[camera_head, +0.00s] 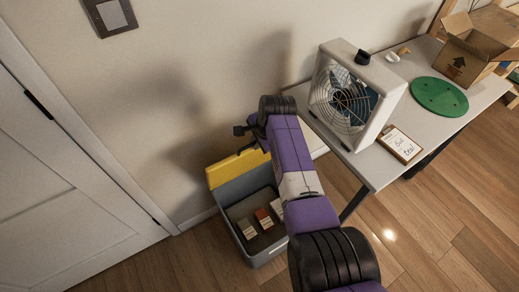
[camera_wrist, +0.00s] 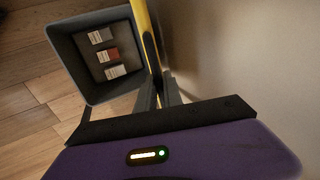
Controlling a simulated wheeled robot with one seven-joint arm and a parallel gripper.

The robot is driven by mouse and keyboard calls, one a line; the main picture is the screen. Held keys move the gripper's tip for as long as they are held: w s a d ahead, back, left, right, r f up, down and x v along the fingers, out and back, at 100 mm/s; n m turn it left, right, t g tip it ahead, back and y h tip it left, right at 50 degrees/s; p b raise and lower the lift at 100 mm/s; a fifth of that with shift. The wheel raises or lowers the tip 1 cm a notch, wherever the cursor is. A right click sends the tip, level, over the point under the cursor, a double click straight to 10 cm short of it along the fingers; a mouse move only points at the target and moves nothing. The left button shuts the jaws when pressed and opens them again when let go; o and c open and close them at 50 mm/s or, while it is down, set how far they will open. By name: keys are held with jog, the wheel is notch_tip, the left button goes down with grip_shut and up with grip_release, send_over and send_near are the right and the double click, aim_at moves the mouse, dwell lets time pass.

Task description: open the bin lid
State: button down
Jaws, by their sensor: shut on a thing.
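The grey bin (camera_head: 238,243) stands on the floor against the wall, left of the table. Its yellow lid (camera_head: 232,169) is raised, standing roughly upright at the bin's wall side, and the bin's mouth is open. In the wrist view the bin (camera_wrist: 64,50) lies at upper left and the lid (camera_wrist: 147,35) shows nearly edge-on. My gripper (camera_wrist: 160,92) is shut on the lid near its edge. In the head view my gripper (camera_head: 246,140) is at the lid's top edge, partly hidden by my arm.
Three small blocks (camera_head: 263,216), pale and red, lie inside the bin. A white table (camera_head: 395,170) to the right bears a box fan (camera_head: 350,95), a clipboard (camera_head: 399,144), a green disc (camera_head: 439,96) and a cardboard box (camera_head: 472,52). A white door (camera_head: 60,170) is at left.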

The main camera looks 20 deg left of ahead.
jog(key=shift+a, duration=0.2)
jog(key=c, duration=1.5)
grip_release()
jog(key=shift+w, duration=0.1)
jog(key=shift+r, duration=0.1)
jog(key=shift+d+r, duration=0.15)
jog(key=shift+r, duration=0.4)
jog(key=p+v, duration=0.1)
jog(key=v, duration=0.5)
jog(key=shift+s+r, duration=0.25)
jog(key=shift+d, duration=0.1)
